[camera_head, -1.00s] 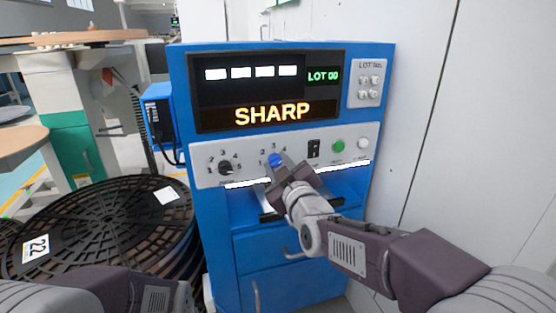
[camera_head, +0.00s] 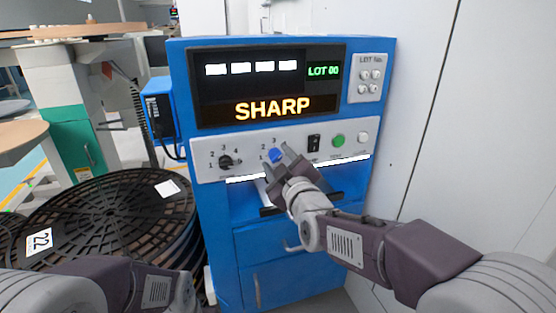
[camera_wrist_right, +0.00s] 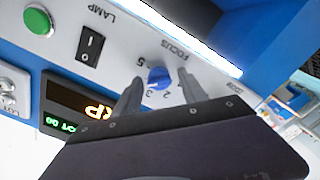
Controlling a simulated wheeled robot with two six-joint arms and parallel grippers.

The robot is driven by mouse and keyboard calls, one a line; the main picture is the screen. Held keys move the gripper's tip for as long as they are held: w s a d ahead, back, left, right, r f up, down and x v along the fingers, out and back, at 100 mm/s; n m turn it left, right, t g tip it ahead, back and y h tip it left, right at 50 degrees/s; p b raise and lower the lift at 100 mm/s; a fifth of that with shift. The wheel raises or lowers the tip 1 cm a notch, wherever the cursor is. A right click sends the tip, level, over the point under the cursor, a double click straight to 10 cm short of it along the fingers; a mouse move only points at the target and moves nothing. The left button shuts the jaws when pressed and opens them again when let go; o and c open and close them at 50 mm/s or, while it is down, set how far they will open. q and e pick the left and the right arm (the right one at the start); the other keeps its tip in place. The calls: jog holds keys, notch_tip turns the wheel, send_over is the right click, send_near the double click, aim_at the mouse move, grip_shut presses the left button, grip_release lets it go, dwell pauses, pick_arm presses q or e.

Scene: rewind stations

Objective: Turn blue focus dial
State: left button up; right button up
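The blue focus dial (camera_head: 276,155) is on the white control strip of the blue machine, in the middle of the head view. It also shows in the right wrist view (camera_wrist_right: 158,78), beside the label FOCUS. My right gripper (camera_head: 275,163) is open just in front of the dial. In the right wrist view its two fingers (camera_wrist_right: 158,90) are spread, with the dial showing between and just beyond the tips, apart from them. The screen (camera_head: 272,108) reads SHARP. My left arm shows at the lower left; its fingertips are out of view.
A black dial (camera_head: 226,161) sits left of the focus dial. A black rocker switch (camera_head: 314,143) and green button (camera_head: 337,140) sit to the right. Black reels (camera_head: 110,215) are stacked at the left. A white wall (camera_head: 470,120) stands close at the right.

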jog(key=p+v, duration=0.2)
jog(key=v, duration=0.7)
jog(key=shift+p, duration=0.4)
